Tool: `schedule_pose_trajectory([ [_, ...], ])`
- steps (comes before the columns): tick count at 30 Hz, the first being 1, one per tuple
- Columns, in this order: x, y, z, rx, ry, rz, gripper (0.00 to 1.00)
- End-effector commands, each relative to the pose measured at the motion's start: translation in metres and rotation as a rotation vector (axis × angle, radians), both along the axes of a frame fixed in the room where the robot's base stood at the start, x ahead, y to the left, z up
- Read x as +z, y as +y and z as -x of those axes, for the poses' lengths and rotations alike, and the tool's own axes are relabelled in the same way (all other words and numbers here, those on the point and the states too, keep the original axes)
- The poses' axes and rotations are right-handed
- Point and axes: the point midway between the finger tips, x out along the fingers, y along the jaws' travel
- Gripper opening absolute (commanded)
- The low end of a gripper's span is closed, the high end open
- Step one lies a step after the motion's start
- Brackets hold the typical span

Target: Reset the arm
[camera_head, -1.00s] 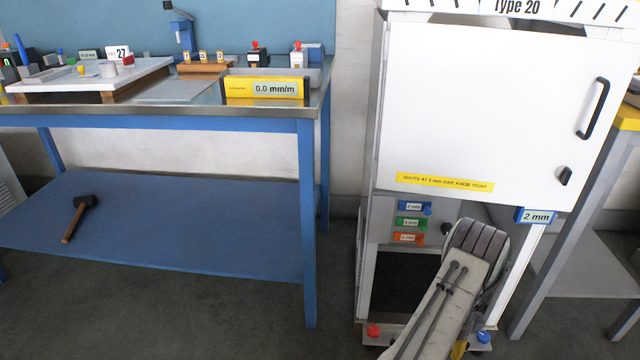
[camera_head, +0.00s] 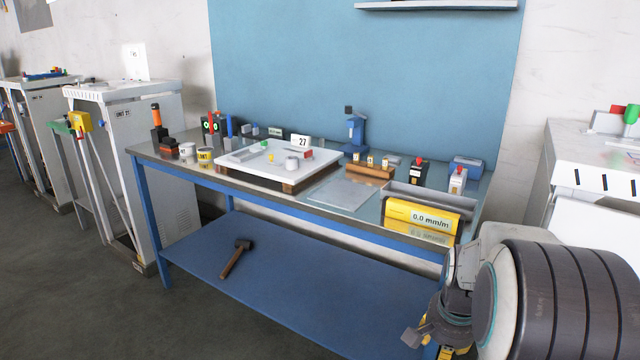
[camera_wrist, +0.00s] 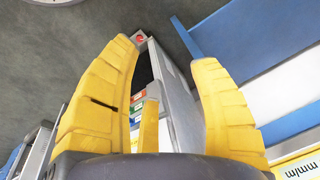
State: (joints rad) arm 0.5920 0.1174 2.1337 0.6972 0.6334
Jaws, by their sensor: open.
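My gripper (camera_wrist: 165,100) shows in the wrist view with its yellow fingers spread apart and nothing between them. Behind the gap stands a pale cabinet (camera_wrist: 172,95), seen tilted, with coloured labels on its side. In the head view my folded arm fills the lower right, in front of the workbench's right end. Only a small yellow part of my gripper (camera_head: 455,350) shows there, at the bottom edge; its fingertips are hidden or cut off.
The blue workbench (camera_head: 290,285) carries a white plate (camera_head: 240,160), a yellow level marked 0.0 mm/m (camera_head: 420,215) and several small items. A hammer (camera_head: 236,258) lies on its lower shelf. White cabinets stand left (camera_head: 165,180) and right (camera_head: 590,150). Open floor lies front left.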

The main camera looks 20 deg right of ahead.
Motion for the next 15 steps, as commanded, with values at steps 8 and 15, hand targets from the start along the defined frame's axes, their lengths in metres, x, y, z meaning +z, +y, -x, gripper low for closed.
schedule_pose_trajectory([
  [8,0.13,0.119,0.037,0.611,-0.025,0.089,0.56],
  [15,0.178,0.172,0.082,0.997,-0.045,0.153,0.56],
])
